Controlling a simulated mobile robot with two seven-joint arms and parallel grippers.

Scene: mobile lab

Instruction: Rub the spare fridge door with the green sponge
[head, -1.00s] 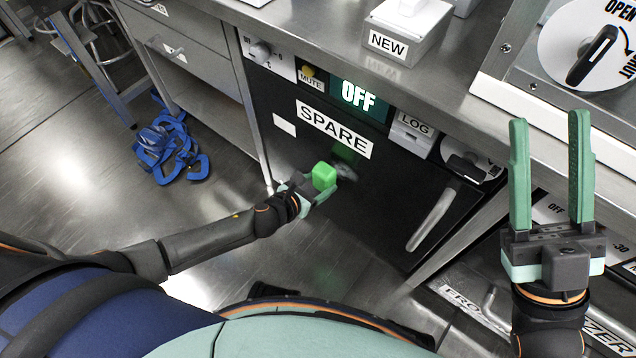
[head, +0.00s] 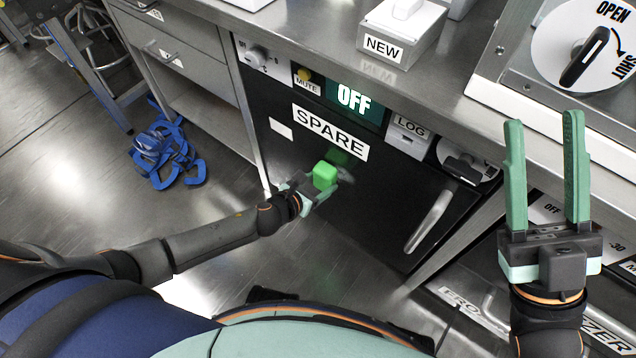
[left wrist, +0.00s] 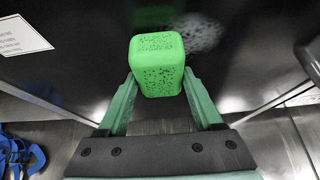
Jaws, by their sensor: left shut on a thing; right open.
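The spare fridge door (head: 375,190) is a black panel under the counter with a SPARE label (head: 330,131) and a pale handle (head: 428,221). My left gripper (head: 318,183) is shut on the green sponge (head: 325,175), close in front of the door below the label. The sponge also shows between the fingers in the left wrist view (left wrist: 156,62). A pale smudge (left wrist: 198,32) is on the door just beyond it; I cannot tell whether the sponge touches the door. My right gripper (head: 546,175) is open and empty, raised at the right.
A NEW box (head: 402,34) stands on the steel counter. Blue straps (head: 166,152) lie on the floor at left. The freezer (head: 480,312) is at lower right.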

